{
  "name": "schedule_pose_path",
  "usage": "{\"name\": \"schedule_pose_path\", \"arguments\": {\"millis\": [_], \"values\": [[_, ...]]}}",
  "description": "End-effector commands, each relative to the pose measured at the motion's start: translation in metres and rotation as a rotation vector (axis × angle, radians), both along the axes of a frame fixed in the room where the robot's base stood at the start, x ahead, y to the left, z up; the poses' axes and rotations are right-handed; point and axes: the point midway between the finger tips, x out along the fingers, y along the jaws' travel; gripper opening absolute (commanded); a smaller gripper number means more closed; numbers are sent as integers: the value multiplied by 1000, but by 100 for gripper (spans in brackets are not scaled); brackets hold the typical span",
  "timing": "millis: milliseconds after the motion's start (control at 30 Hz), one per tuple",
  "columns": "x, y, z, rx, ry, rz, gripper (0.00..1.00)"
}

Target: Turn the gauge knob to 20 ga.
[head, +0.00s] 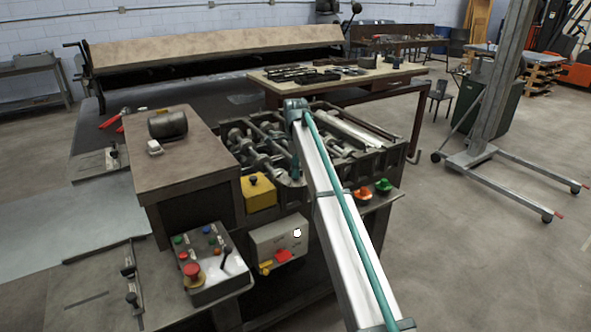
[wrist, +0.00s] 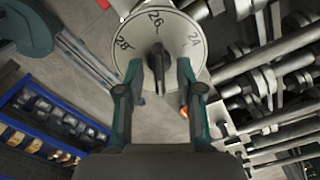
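The gauge dial (wrist: 188,32) is a pale round plate at the top of the wrist view, with 28, 26 and 24 readable on its visible part. The black gauge knob (wrist: 158,68) stands at its middle, its long shape lined up roughly with the 26 mark. My gripper (wrist: 158,72) is open, with one teal finger on each side of the knob and a visible gap on both sides. The 20 mark is not visible. In the head view my arm reaches over the machine (head: 262,150); I cannot make out the dial there.
Metal rollers and shafts (wrist: 275,90) lie close to the right of my gripper. A blue rack (wrist: 50,120) shows at lower left. In the head view, a control box (head: 212,265), a grey box with a red handle (head: 280,243) and a brown-topped cabinet (head: 185,165) stand near the arm.

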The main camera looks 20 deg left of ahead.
Motion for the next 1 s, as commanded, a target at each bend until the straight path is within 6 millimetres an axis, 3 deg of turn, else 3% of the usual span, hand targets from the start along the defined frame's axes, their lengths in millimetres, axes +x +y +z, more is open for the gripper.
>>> {"name": "schedule_pose_path", "arguments": {"millis": [367, 800, 1000], "values": [[0, 0, 11, 1, 0, 2, 36], [1, 1, 89, 0, 0, 1, 36], [0, 0, 113, 0, 0, 0, 36]]}}
